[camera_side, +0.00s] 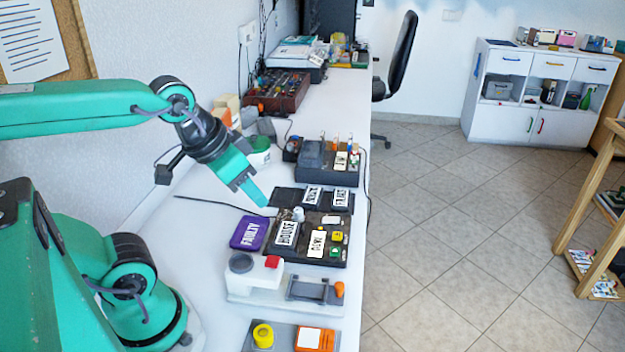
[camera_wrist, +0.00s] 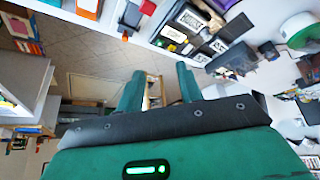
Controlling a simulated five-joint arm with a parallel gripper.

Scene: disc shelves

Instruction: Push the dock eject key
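A dark dock (camera_side: 268,243) lies on the white bench in the side view, with a white HOUSE label (camera_side: 287,233), a second white label (camera_side: 317,243), a yellow key (camera_side: 337,236) and a green key (camera_side: 334,252). I cannot read which key is eject. The HOUSE label also shows at the top of the wrist view (camera_wrist: 190,18). My gripper (camera_side: 256,192) is in the air, up and left of the dock in the side view, touching nothing I can see. In the wrist view its two fingers (camera_wrist: 160,88) stand apart with nothing between them.
A purple FAULTY case (camera_side: 249,233) lies left of the dock. A dark tray with two labelled cases (camera_side: 326,198) is behind it, and a dark box with small coloured parts (camera_side: 328,160) is farther back. A white device with a red button (camera_side: 272,262) stands in front.

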